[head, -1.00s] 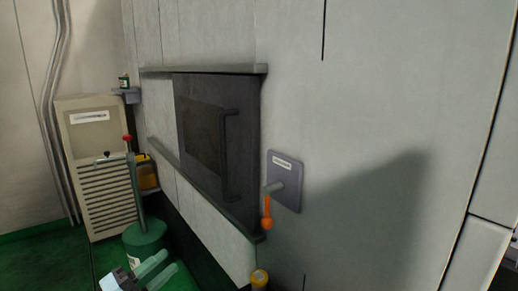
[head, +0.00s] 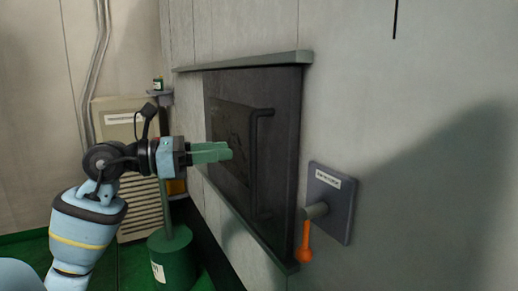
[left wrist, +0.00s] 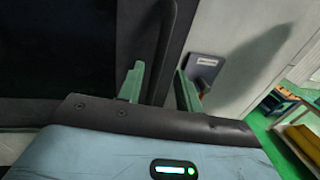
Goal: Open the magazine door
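The dark magazine door (head: 283,110) sits in the pale wall between an upper and a lower rail and looks closed. It has a dark panel and a vertical bar handle (head: 254,165) near its right edge. My left gripper (head: 230,151) is in front of the door, left of the handle in the head view. In the left wrist view its green fingers (left wrist: 160,85) are apart with nothing held. The dark handle (left wrist: 164,45) shows beyond and between them; I cannot tell whether they touch. My right gripper is out of view.
A grey plate (head: 343,205) right of the door carries an orange-tipped lever (head: 304,240) hanging down. A green drum (head: 172,258) stands below my left arm. A beige louvred cabinet (head: 115,113) stands behind. The upper rail (head: 245,62) sticks out from the wall.

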